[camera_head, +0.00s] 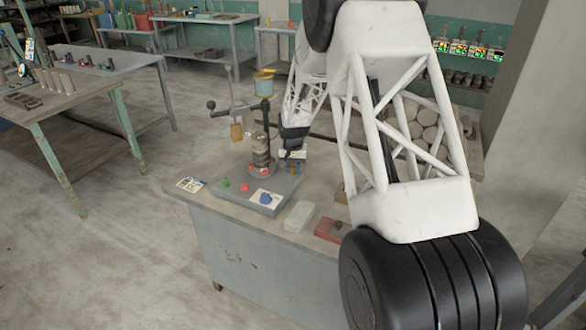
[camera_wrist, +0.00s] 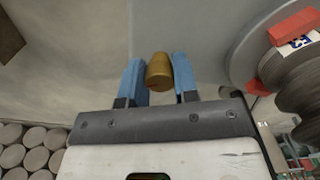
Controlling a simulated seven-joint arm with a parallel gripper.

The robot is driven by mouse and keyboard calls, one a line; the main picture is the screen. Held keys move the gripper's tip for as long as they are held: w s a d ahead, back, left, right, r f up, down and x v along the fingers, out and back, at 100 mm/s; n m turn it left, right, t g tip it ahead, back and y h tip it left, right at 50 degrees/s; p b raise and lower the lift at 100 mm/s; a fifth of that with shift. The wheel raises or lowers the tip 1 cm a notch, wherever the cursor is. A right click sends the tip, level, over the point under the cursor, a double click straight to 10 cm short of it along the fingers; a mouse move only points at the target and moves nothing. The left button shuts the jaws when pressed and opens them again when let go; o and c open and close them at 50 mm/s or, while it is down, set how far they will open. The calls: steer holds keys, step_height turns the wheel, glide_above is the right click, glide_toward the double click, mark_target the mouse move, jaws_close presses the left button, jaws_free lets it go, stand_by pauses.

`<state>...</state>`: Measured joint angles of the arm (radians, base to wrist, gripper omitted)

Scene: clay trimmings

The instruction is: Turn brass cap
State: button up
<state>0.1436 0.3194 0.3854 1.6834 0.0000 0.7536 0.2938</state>
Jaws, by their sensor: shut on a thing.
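The brass cap (camera_wrist: 159,72) is a short golden cylinder between the two blue fingers of my gripper (camera_wrist: 157,62) in the wrist view. My gripper is shut on it, though a slim gap seems to show beside the left finger. In the head view my gripper (camera_head: 292,168) is low beside the grey machine base (camera_head: 228,194), right of its upright column. The cap is small and mostly hidden there, and what it sits on cannot be made out.
The machine's dark lever arm (camera_head: 235,110) and a yellow-rimmed cup (camera_head: 264,84) stand close left of my arm. Stacked round pieces (camera_wrist: 30,150) are at the wrist view's lower left.

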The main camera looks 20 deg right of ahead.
mark_target(293, 166)
steer(key=o, duration=0.9)
steer(key=shift+o, duration=0.2)
steer(key=shift+r, duration=0.15)
steer(key=shift+r, duration=3.8)
